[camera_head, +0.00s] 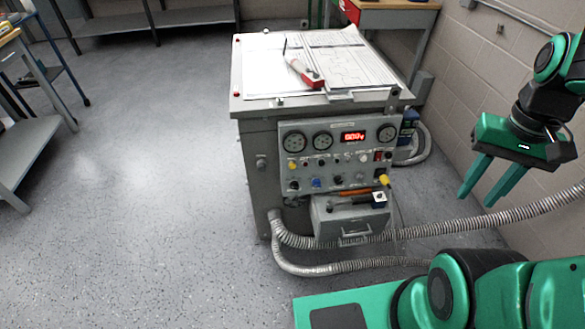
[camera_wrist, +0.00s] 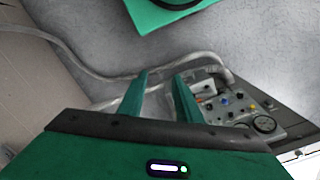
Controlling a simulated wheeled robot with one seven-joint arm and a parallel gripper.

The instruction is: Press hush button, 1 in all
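A grey control panel (camera_head: 336,155) on the front of a grey bench carries several small buttons and knobs in yellow, red, white, black and blue. Their labels are too small to read, so I cannot tell which one is the hush button. The panel also shows tilted at the lower right of the wrist view (camera_wrist: 240,108). My gripper (camera_head: 476,200) is raised to the right of the panel, apart from it, with its two green fingers spread and nothing between them. In the wrist view its fingers (camera_wrist: 161,76) also stand apart and empty.
A red-lit display (camera_head: 353,136) and round gauges (camera_head: 322,140) sit on the panel. A grey drawer box (camera_head: 350,218) stands out below it. Ribbed hoses (camera_head: 450,230) run from the bench to the right. A brick wall (camera_head: 480,60) is at right; the floor (camera_head: 150,170) at left is clear.

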